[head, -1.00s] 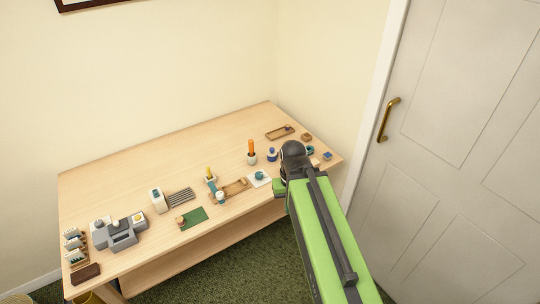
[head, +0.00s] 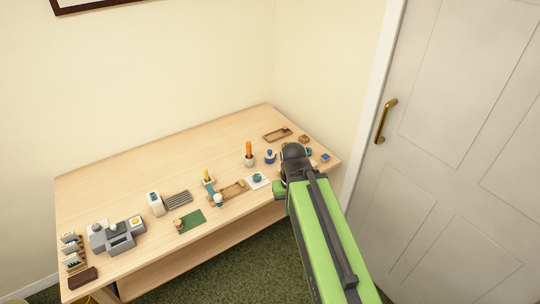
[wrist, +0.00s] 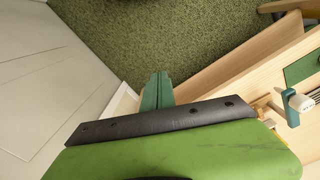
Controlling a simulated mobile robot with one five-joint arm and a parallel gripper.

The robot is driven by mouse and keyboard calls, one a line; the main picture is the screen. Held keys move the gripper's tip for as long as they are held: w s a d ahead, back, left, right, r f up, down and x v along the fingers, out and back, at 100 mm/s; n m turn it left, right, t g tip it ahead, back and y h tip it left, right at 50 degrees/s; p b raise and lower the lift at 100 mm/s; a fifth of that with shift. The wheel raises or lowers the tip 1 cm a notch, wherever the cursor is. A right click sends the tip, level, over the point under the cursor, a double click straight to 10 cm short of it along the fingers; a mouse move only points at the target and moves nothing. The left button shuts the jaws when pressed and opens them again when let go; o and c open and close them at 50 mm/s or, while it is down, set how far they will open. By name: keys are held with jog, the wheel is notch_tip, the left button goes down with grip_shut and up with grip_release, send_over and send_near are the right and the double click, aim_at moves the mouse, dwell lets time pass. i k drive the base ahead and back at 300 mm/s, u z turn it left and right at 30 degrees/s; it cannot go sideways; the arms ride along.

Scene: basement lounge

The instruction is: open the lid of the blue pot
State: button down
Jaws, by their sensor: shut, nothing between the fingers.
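A small dark-blue and white pot-like piece (head: 270,157) stands near the table's right end. A teal round piece (head: 257,177) sits on a white mat just left of my arm. I cannot tell for sure which of these is the blue pot, and no lid shows clearly at this size. My gripper shows in the wrist view (wrist: 157,91) with its green fingers together and empty, above the carpet and beside the table edge.
The wooden table (head: 120,180) holds several small items, including an orange-topped holder (head: 249,153), a wooden tray (head: 277,135) and a grey block set (head: 117,235). Another teal piece is partly hidden behind my arm. A white door (head: 455,140) stands to the right. The table's back left is bare.

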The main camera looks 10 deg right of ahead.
aim_at(269, 154)
jog(key=u, duration=0.1)
jog(key=k, duration=0.5)
jog(key=z, duration=0.7)
jog(key=i, duration=0.85)
jog(key=z, duration=0.95)
jog(key=k, duration=0.1)
jog(key=u, duration=2.95)
jog(key=i, duration=0.6)
jog(key=u, duration=0.25)
jog(key=k, duration=0.6)
jog(key=z, duration=0.1)
